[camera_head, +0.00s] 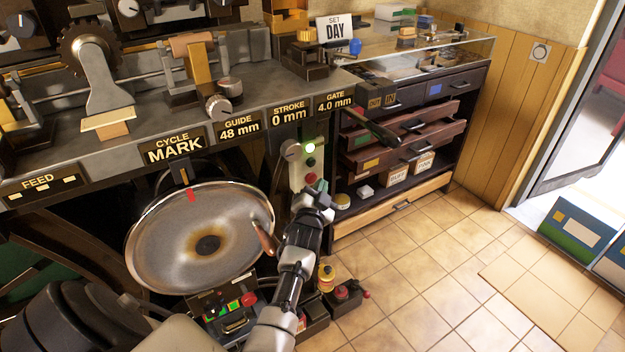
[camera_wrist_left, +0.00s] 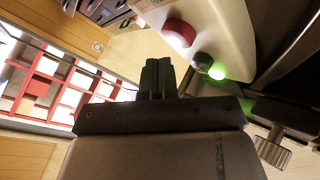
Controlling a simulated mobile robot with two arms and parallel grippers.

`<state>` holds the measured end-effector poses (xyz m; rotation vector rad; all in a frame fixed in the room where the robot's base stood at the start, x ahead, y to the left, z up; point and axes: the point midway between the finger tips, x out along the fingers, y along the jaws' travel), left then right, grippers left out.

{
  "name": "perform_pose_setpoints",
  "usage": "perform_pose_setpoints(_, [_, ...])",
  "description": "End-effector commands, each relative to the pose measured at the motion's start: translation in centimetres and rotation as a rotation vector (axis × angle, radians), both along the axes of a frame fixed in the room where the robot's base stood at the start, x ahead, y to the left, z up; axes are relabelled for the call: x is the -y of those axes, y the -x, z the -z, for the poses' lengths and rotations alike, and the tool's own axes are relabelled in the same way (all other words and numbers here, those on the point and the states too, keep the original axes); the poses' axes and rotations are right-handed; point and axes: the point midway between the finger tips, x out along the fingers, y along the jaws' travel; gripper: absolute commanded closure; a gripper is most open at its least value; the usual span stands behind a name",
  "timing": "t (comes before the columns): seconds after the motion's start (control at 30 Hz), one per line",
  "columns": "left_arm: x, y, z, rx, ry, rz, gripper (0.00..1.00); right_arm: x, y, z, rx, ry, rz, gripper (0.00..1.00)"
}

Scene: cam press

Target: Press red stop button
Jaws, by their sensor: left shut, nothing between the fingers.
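A pale upright control panel (camera_head: 296,172) stands at the press front. It carries a lit green lamp (camera_head: 310,147), a dark button (camera_head: 311,162) below it and a red button (camera_head: 310,178) lowest. My left gripper (camera_head: 322,190) is shut and empty, just below and in front of the red button, partly covering the panel's lower part. In the left wrist view, the closed fingertips (camera_wrist_left: 157,64) point toward the panel, with the red button (camera_wrist_left: 180,33) ahead and slightly right, a visible gap between. The dark button (camera_wrist_left: 203,60) and green lamp (camera_wrist_left: 217,72) are further right. My right gripper is not in view.
A large round metal dish (camera_head: 170,250) lies left of my left arm. A low control box (camera_head: 232,318) with another red button (camera_head: 249,298) sits below it. Tiled floor (camera_head: 430,270) is open at right.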

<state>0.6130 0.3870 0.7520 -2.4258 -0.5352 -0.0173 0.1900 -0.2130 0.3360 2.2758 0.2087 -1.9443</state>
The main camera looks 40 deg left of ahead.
Motion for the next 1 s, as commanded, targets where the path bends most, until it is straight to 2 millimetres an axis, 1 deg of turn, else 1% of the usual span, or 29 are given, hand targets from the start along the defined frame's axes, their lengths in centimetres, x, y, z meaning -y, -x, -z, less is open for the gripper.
perform_pose_setpoints(0.2, [0.0,0.0,0.0,0.0,0.0,0.0,1.0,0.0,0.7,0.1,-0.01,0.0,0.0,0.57])
perform_pose_setpoints(0.43, [-0.1,0.0,0.0,0.0,0.0,0.0,1.0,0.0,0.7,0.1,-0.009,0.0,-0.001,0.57])
perform_pose_setpoints(0.7, [-0.8,-0.3,-0.1,0.001,0.0,0.001,1.0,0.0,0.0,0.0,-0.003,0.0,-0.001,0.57])
perform_pose_setpoints(1.0, [-0.8,-0.3,0.0,0.0,0.0,0.0,1.0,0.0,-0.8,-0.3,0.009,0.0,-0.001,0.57])
